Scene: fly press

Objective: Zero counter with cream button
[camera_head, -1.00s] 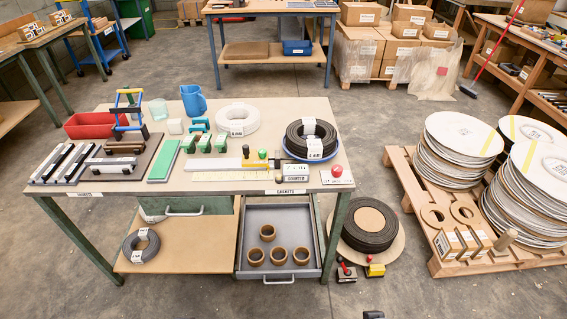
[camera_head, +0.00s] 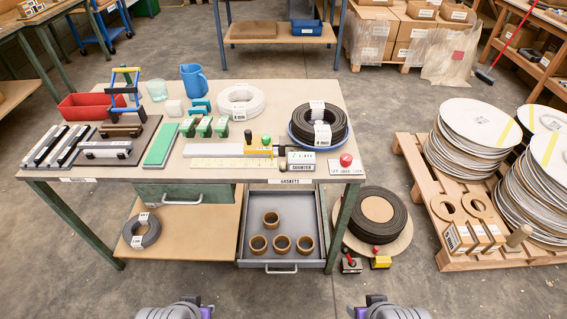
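The counter (camera_head: 301,161) is a small pale box with a dark display and a COUNTER label, near the front right of the table. I cannot make out a cream button on it at this size. A red round button (camera_head: 346,160) sits on a separate white block to its right, at the table corner. My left gripper (camera_head: 178,311) and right gripper (camera_head: 386,309) show only as grey and purple parts at the bottom edge, well short of the table. Their fingers are not clear, and neither touches the counter.
A yellow and green fixture with a ruler strip (camera_head: 232,163) stands left of the counter. A black coil (camera_head: 319,125) lies behind it. An open drawer (camera_head: 281,230) with brown rings juts out below the tabletop. A loaded pallet (camera_head: 480,258) stands to the right.

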